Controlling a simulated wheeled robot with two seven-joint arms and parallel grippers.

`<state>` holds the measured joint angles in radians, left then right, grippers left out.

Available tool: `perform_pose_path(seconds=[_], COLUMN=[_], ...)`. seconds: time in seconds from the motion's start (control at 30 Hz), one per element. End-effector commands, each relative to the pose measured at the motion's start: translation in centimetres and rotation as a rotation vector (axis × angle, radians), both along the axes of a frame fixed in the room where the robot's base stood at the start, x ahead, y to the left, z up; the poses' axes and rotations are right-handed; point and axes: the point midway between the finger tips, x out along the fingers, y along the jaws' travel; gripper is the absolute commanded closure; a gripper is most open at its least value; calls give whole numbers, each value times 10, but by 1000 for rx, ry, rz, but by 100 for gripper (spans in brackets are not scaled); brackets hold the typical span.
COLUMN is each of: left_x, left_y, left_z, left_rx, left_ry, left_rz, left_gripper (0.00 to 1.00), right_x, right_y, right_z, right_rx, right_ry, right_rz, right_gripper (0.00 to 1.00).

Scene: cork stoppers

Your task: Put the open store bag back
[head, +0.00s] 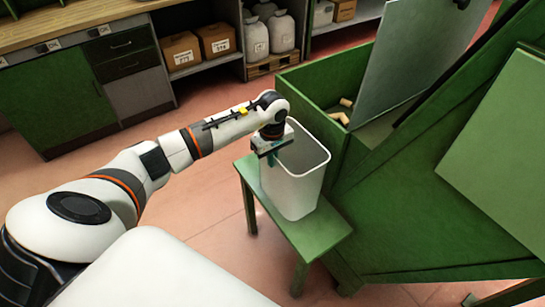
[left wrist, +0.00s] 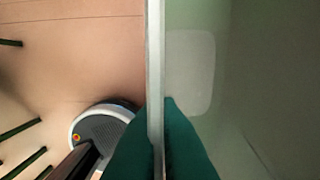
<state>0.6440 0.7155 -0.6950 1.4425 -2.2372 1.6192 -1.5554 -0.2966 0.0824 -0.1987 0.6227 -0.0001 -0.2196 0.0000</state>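Several pale sacks stand at the back in a bay under the counter: one at the left (head: 257,40), one at the right (head: 282,32), and part of another behind. I cannot tell which of them is the open store bag. My left gripper (head: 270,153) is at the near left rim of a white bin (head: 305,180). In the left wrist view its teal fingers (left wrist: 157,130) lie on either side of the bin's wall (left wrist: 155,50), close against it. The bin stands upright on a small green table (head: 325,229). My right gripper is out of view.
A large green hopper (head: 365,200) with a few cork pieces (head: 341,116) inside and a raised grey panel (head: 415,50) stands right of the bin. Cardboard boxes (head: 215,41) sit on a shelf left of the sacks. A wooden pallet (head: 270,65) lies under the sacks. Floor before them is clear.

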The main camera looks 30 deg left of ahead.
Motion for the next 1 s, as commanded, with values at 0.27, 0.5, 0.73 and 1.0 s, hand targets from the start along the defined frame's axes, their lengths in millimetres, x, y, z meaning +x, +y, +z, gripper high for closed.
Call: perform_pose_path(seconds=[0.27, 0.5, 0.73, 1.0], left_x=[1, 0, 0, 2], left_y=[0, 0, 0, 0], left_z=[-2, -4, -4, 19], left_rx=[0, 0, 0, 1], left_ry=[-2, -2, -2, -7], left_rz=[-1, -1, -1, -2], left_gripper=[100, 74, 74, 74], right_x=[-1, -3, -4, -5], right_y=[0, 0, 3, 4], right_z=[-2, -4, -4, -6], right_rx=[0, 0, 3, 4], right_ry=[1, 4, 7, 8], right_rz=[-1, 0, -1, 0], right_gripper=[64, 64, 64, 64])
